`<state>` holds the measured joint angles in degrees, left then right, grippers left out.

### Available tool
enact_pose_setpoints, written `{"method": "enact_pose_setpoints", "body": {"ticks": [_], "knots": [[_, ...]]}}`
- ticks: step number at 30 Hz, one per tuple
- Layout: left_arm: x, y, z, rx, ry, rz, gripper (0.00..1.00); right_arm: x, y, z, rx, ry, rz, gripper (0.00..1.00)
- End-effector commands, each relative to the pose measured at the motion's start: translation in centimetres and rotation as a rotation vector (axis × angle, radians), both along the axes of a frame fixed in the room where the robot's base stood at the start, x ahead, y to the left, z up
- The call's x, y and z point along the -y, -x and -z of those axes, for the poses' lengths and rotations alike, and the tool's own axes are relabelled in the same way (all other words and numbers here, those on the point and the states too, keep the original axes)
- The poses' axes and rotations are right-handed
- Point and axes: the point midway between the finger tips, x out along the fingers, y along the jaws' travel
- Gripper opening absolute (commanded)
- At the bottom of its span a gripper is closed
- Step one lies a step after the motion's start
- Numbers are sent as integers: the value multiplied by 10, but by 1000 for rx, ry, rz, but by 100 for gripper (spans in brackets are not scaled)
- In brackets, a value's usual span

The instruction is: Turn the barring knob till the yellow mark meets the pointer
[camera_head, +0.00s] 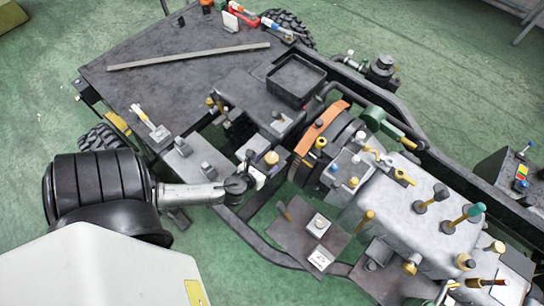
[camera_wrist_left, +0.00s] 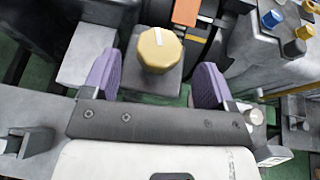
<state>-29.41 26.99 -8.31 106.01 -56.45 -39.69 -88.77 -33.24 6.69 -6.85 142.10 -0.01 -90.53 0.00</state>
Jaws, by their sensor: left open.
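The barring knob (camera_wrist_left: 158,52) is a faceted gold-yellow knob on a grey block. A pale stripe runs across the far part of its top in the left wrist view. In the head view a gold knob (camera_head: 271,158) shows just beyond the end of my left arm. My left gripper (camera_wrist_left: 154,78) is open, its two purple fingers apart on either side of the knob, with gaps at both sides. In the head view the left gripper (camera_head: 256,172) is small and partly hidden by its own wrist. I cannot make out the pointer. My right gripper is not in view.
An orange curved band (camera_head: 320,128) lies right of the knob. A grey engine block (camera_head: 405,198) with several pegs and knobs stands farther right. A black open tray (camera_head: 296,80) sits behind. A flat bar (camera_head: 190,56) lies on the dark deck. Green floor surrounds the chassis.

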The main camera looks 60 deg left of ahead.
Motion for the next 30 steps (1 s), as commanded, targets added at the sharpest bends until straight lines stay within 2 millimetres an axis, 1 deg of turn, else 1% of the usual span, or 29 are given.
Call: {"method": "enact_pose_setpoints", "body": {"ticks": [1, 4, 11, 17, 25, 30], "knots": [[-4, -8, 3, 2, -1, -1, 79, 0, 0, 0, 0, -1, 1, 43], [-10, -20, 9, 2, -1, 0, 79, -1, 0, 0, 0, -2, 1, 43], [-19, -38, 18, 1, 0, 0, 79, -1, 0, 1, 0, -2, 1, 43], [-22, -43, 20, 0, 1, 0, 79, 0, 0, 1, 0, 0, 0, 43], [-22, -44, 20, 0, 1, 0, 79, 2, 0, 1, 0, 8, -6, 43], [-22, -43, 20, 0, 1, 0, 63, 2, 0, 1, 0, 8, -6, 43]]}}
